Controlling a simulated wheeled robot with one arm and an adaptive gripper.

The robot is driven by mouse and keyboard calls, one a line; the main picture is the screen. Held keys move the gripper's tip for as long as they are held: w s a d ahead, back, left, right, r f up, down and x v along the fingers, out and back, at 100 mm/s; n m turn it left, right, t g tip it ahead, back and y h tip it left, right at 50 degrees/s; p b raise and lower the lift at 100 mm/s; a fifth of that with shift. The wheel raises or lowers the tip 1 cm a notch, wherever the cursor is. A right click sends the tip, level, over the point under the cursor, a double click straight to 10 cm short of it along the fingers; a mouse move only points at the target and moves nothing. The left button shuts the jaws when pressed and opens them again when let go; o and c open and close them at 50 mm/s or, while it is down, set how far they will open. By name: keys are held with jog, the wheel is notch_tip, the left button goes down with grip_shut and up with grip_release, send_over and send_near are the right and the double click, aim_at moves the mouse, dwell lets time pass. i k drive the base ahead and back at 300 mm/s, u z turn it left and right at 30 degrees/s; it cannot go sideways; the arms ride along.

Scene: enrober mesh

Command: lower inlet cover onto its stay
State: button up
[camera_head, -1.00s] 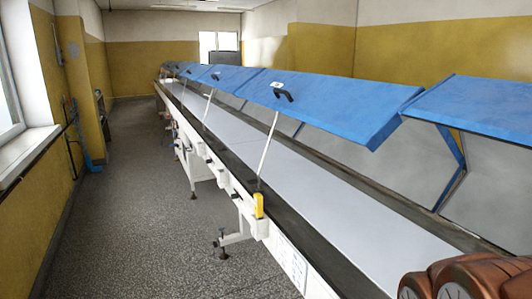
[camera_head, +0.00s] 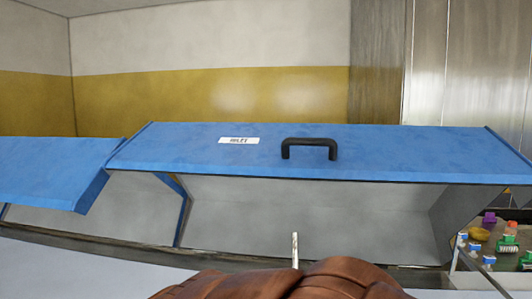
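The inlet cover (camera_head: 390,152) is a wide blue lid across the middle of the view, raised over the line. It bears a white label that appears to read INLET, and a black handle (camera_head: 309,145). A pale upright rod (camera_head: 295,247), perhaps its stay, shows below the cover's front edge. Its top ends short of the blue panel in the picture, and my brown arm hides its lower part. My gripper is not in view.
Another raised blue cover (camera_head: 50,165) stands at the left, beside the inlet cover. The pale belt (camera_head: 70,273) runs at lower left. Several small coloured objects, including a green one (camera_head: 508,243), stand at the right end. A metal panel (camera_head: 470,70) rises behind.

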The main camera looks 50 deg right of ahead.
aim_at(381, 195)
jog(key=z, duration=2)
jog(key=k, duration=1.2)
jog(key=u, duration=0.55)
jog(key=i, duration=0.7)
jog(key=u, duration=0.1)
